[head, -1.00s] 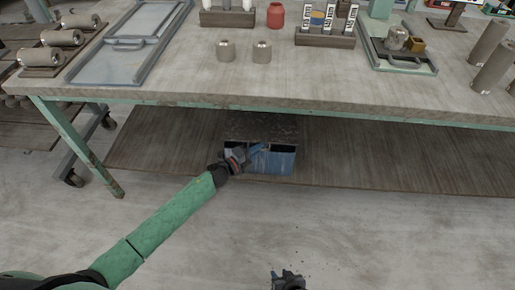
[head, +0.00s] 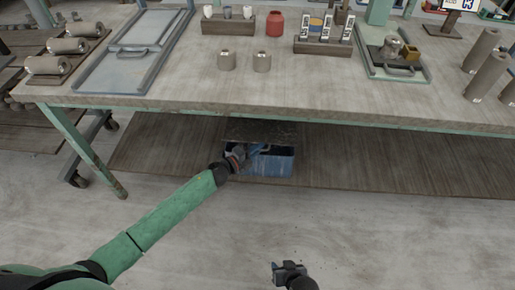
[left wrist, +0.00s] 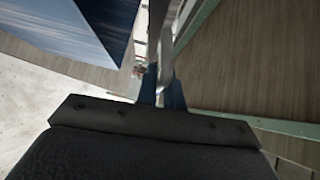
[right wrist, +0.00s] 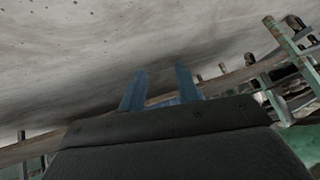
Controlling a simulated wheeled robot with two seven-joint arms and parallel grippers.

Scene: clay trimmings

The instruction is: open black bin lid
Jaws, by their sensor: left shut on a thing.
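A blue-fronted bin (head: 265,167) sits on the low shelf under the workbench. Its dark, speckled lid (head: 262,130) stands raised above the opening, partly under the bench edge. My left gripper (head: 241,155) is at the bin's left front, below the lid. In the left wrist view its fingers (left wrist: 162,92) are shut on a thin pale curved strip, which looks like part of the lid; the exact contact is hard to see. A blue bin face (left wrist: 85,30) fills the upper left there. My right gripper (head: 288,271) is low over the floor, its fingers (right wrist: 160,90) apart and empty.
The workbench top (head: 180,85) overhangs the shelf (head: 400,165) and limits room above the bin. A green bench leg (head: 85,150) stands at left. The floor (head: 400,240) in front is clear. Rollers, cups and trays stand on the bench.

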